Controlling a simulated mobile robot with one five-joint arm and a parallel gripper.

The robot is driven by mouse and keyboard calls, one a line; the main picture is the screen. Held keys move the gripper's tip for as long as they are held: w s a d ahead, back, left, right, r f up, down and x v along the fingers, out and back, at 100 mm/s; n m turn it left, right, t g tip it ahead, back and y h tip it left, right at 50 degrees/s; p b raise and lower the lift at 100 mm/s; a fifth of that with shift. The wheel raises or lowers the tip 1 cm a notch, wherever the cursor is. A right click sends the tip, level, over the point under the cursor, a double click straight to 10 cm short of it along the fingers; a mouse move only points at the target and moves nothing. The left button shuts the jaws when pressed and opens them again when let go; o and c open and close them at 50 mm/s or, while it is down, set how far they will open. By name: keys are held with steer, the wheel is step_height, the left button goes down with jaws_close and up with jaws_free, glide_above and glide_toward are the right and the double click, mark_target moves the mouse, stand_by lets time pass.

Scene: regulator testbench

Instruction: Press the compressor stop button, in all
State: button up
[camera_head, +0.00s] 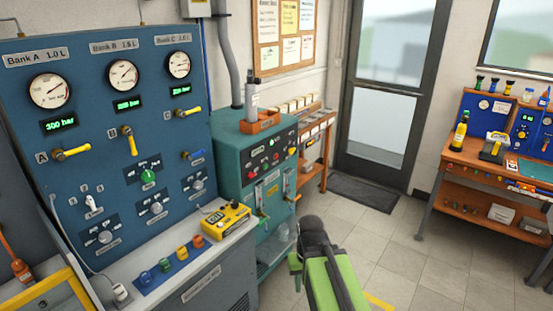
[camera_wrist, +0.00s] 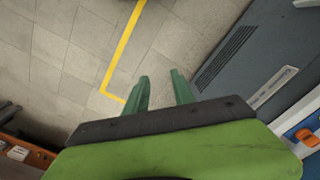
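The teal cabinet (camera_head: 228,150), which looks like the compressor, stands right of the blue gauge panel in the head view. Its sloped front has several small red and green buttons or lamps (camera_head: 264,157). Their labels are too small to read, so I cannot tell which one is the stop button. My gripper (camera_wrist: 159,76) shows in the wrist view with its two green fingers apart and nothing between them. It points down over the floor, in front of the cabinet and apart from it. In the head view my green arm hides part of the floor.
The blue panel (camera_head: 80,105) carries gauges and yellow levers. A yellow device (camera_head: 226,219) sits on the grey bench ledge below. A wooden shelf (camera_head: 314,150) stands beyond the cabinet. A workbench (camera_head: 480,188) stands at the right. Tiled floor (camera_head: 410,255) between is clear.

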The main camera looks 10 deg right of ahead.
jaws_close()
steer(key=shift+a, duration=0.1)
stand_by(1.3)
